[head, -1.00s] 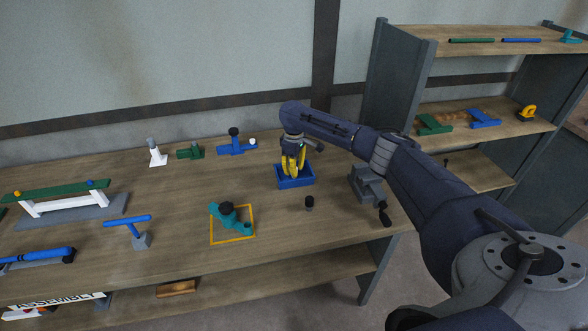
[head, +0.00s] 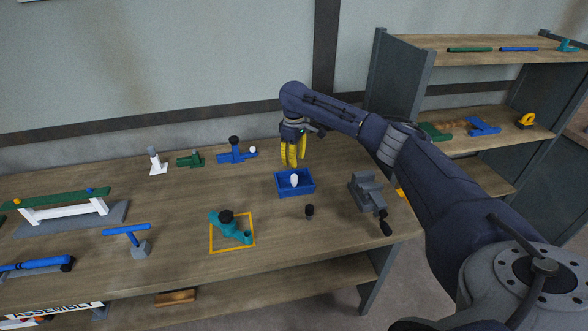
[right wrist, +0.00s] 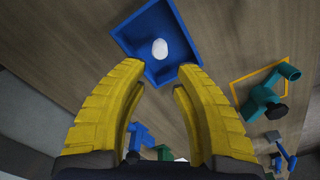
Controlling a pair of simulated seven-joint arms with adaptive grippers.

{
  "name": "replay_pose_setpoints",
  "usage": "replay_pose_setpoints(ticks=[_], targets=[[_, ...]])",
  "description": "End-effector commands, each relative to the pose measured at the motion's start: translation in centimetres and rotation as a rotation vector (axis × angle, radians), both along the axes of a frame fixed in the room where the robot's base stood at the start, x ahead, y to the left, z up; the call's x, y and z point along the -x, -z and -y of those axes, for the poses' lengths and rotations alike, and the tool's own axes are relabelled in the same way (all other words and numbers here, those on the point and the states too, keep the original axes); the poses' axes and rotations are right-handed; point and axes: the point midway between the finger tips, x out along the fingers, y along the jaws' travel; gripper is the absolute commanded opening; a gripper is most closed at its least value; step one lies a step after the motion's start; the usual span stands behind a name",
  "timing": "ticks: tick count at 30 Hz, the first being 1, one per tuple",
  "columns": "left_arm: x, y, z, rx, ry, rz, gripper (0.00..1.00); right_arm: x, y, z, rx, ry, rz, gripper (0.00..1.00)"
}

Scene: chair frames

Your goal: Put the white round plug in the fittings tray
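The white round plug (head: 294,180) stands inside the blue fittings tray (head: 297,193) on the bench. The wrist view shows the plug (right wrist: 159,49) within the walls of the tray (right wrist: 138,21), apart from my fingers. My right gripper (head: 292,165) has yellow fingers and is above the back of the tray, clear of the plug. In the wrist view its fingers (right wrist: 158,78) are spread with nothing between them. My left gripper is not in view.
A grey vise (head: 366,192) stands right of the tray, and a small black part (head: 309,211) in front. A teal fitting (head: 229,226) sits in a yellow square outline at left. Blue (head: 235,155), green (head: 190,160) and white (head: 156,163) fittings stand along the back.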

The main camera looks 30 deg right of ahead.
Motion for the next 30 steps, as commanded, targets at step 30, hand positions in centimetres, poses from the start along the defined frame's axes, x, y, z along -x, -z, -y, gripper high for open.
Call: replay_pose_setpoints(ticks=[30], targets=[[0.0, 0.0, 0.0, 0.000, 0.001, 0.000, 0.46, -1.4, -4.5, -0.8, -0.051, 0.044, 0.055, 0.29]])
